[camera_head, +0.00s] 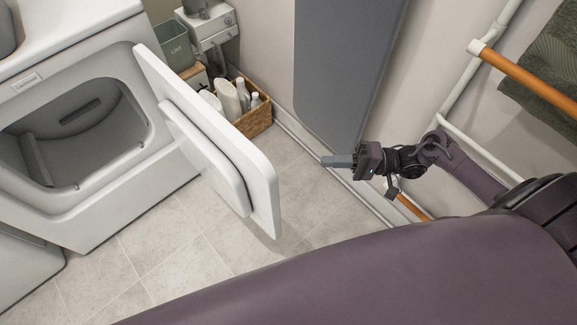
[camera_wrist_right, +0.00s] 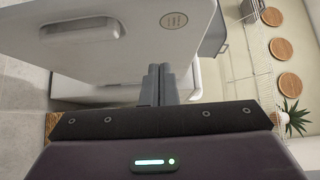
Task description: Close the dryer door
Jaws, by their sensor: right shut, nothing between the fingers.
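The white dryer (camera_head: 100,130) stands at the left in the head view, with its grey drum opening (camera_head: 80,130) uncovered. Its white door (camera_head: 225,135) is swung wide open toward the right. My right gripper (camera_head: 328,161) is to the right of the door's free edge, with a gap of floor showing between them. Its fingers are shut together and empty, pointing left. In the right wrist view, the shut fingers (camera_wrist_right: 159,84) appear in front of the door (camera_wrist_right: 130,35), which fills the upper left. My left gripper is not in view.
A wicker basket (camera_head: 259,122) with white bottles sits on the floor behind the door, beside a green bin (camera_head: 174,47). A grey panel (camera_head: 340,70) stands behind my right gripper. A rack with an orange bar (camera_head: 530,78) is at the right. Tiled floor (camera_head: 165,250) below the door is clear.

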